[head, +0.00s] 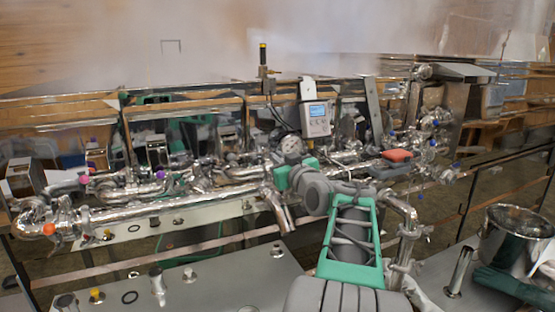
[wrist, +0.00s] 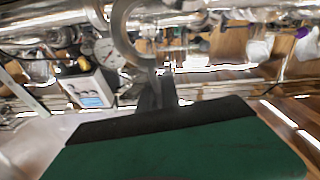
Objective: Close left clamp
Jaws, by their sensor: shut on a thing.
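In the wrist view, a shiny curved metal band (wrist: 122,38), which looks like a clamp, arcs down to my fingertips. My gripper (wrist: 158,84), with dark fingers on a green and black body, is shut on the lower end of this band. I cannot tell from its shape whether the clamp is fully closed. In the head view, my arm reaches to the middle of the steel pipework (head: 180,208), and the green part of my gripper (head: 290,177) shows just below the dial gauge. My fingertips and the clamp are hard to make out there.
A round dial gauge (head: 292,144) and a grey display box (head: 317,119) stand close behind my gripper. Pipes and valves crowd both sides. A steel bench top (head: 215,285) lies in front, with fittings on it. A steel pot (head: 515,240) stands at the right.

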